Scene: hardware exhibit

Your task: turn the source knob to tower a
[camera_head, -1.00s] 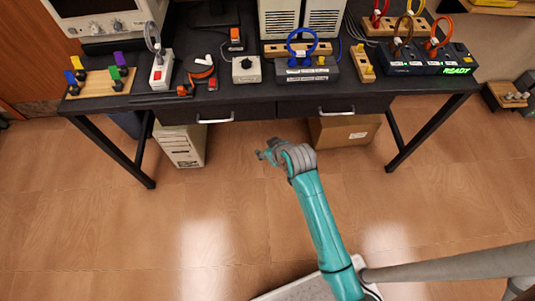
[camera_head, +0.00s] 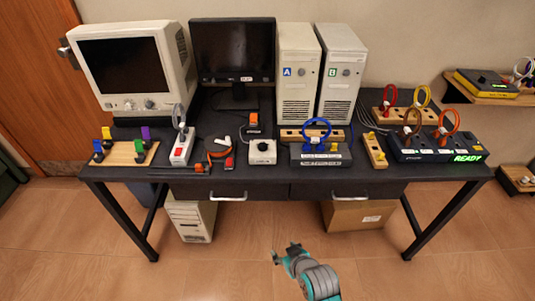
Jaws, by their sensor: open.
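A small white box (camera_head: 262,158) with a dark knob (camera_head: 262,146) on top stands near the front middle of the table. It looks like the source selector; its markings and the knob's setting are too small to read. Tower A (camera_head: 295,96), with a blue A label, stands upright behind it to the right. Tower B (camera_head: 339,97), with a green B label, is beside it. My gripper (camera_head: 283,252) is open and empty, in front of the table and below its front edge in the picture, well apart from the box.
A black monitor (camera_head: 233,49) stands behind the box. A blue cable loop rises from a dark unit (camera_head: 320,158) to its right. A power strip (camera_head: 183,146) and red-and-black clutter (camera_head: 219,150) lie left. The table's front edge and drawers (camera_head: 228,190) face me.

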